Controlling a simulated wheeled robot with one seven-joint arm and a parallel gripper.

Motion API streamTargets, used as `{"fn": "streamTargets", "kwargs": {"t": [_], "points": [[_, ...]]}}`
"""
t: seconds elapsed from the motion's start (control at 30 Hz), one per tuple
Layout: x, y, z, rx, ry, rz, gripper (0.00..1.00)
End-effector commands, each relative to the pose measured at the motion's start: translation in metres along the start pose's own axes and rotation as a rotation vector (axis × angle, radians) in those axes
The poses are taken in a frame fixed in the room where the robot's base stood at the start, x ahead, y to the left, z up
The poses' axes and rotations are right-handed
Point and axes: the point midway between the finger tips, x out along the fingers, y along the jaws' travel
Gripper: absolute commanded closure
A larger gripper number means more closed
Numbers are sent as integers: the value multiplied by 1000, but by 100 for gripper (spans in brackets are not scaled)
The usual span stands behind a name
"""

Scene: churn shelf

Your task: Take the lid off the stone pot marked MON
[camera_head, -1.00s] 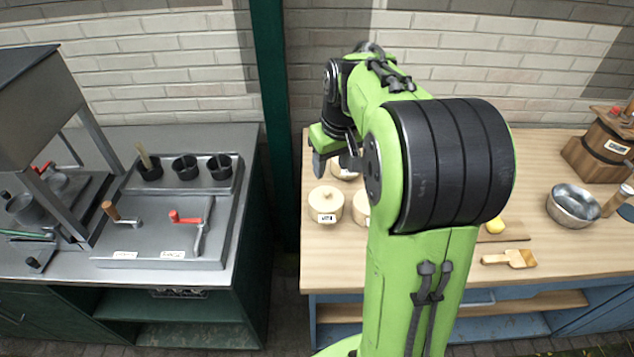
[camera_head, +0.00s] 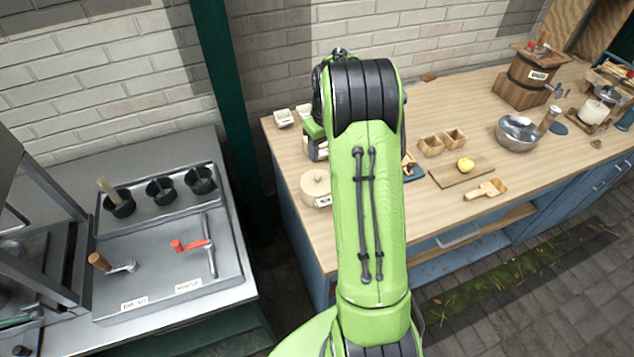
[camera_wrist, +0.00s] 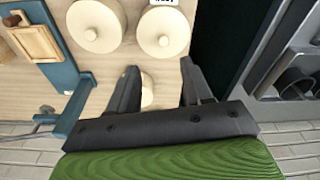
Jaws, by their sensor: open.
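A cream stone pot with a knobbed lid (camera_head: 316,184) stands near the left end of the wooden table; its small label is too blurred to read. In the wrist view I see two round knobbed lids, one at the left (camera_wrist: 95,25) and one at the right (camera_wrist: 162,32). The right pot has a label cut by the top edge, not clearly readable. A third pale round thing (camera_wrist: 147,92) shows partly between my fingers. My gripper (camera_wrist: 160,66) is open and empty, above the table beside the lids. In the head view my arm hides most of it. I cannot tell which pot is MON.
Small pale bowls (camera_head: 283,118) stand at the table's back left. Wooden boxes (camera_head: 430,146), a board with a yellow lump (camera_head: 465,165), a scoop (camera_head: 486,190) and a metal bowl (camera_head: 518,132) lie to the right. A grey metal bench (camera_head: 170,255) stands left, across a gap.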

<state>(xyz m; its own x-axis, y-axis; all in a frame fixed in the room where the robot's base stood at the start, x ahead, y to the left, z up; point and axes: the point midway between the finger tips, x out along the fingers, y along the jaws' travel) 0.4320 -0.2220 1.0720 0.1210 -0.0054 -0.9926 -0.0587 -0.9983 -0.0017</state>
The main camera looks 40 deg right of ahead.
Motion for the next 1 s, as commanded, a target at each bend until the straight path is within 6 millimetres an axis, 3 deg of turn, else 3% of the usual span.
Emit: {"fn": "streamTargets", "kwargs": {"t": [0.1, 0.53, 0.8, 0.87, 1.0], "points": [[31, -1, 1, -1, -5, -3, 50], [98, -5, -1, -1, -3, -1, 50], [106, -5, -2, -1, 1, 0, 50], [106, -5, -2, -1, 1, 0, 57], [106, -5, -2, -1, 1, 0, 78]]}}
